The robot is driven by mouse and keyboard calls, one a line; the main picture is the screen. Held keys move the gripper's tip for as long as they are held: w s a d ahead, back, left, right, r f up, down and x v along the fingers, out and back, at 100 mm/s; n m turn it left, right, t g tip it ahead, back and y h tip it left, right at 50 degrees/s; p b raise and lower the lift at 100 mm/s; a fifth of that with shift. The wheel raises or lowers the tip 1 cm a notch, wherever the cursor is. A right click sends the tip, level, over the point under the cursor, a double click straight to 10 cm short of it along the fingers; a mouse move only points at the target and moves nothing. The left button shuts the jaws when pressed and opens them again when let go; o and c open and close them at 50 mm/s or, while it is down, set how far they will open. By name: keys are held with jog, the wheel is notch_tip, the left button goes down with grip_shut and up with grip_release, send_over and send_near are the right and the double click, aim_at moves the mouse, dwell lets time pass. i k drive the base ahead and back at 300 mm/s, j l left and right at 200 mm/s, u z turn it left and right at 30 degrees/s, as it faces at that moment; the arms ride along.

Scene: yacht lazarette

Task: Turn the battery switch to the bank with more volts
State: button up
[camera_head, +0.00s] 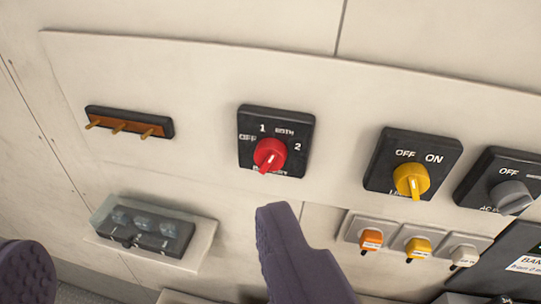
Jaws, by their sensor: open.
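The battery switch (246,160) is a black square plate with a red knob (270,152). Its white marks read OFF at left, 1 at top, BOTH at upper right and 2 at right. I cannot tell which mark the knob points to. My gripper (148,228) is open and empty, its two purple fingers wide apart below and left of the switch. The right finger's tip is just below the switch, apart from it in the picture. A dark panel (510,245) at the right edge carries a white label starting "BAN", cut off; no volt readings can be read.
Right of the switch are a yellow-knobbed OFF/ON switch (386,158) and a grey-knobbed switch (485,178). Orange, yellow and white small knobs (417,240) sit below. A terminal strip (130,122) and a clear-covered box (150,230) are at left.

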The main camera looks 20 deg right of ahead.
aim_at(270, 154)
jog(key=k+z, duration=0.3)
jog(key=k+l+z, duration=0.15)
jog(key=k+z, duration=0.15)
jog(key=l+z, duration=0.25)
jog(key=z, duration=0.2)
jog(key=i+l+z, duration=0.1)
jog(key=l+z, duration=0.15)
jog(key=z, duration=0.2)
jog(key=i+l+z, duration=0.1)
jog(key=z, duration=0.3)
jog(key=i+l+z, duration=0.15)
jog(key=z, duration=0.3)
jog(key=i+l, duration=0.25)
jog(key=j+u, duration=0.15)
jog(key=u, duration=0.3)
jog(key=j+u, duration=0.2)
jog(key=u, duration=0.2)
jog(key=j+u, duration=0.15)
jog(key=u, duration=0.3)
jog(key=j+u, duration=0.15)
jog(key=u, duration=0.3)
jog(key=i, duration=0.15)
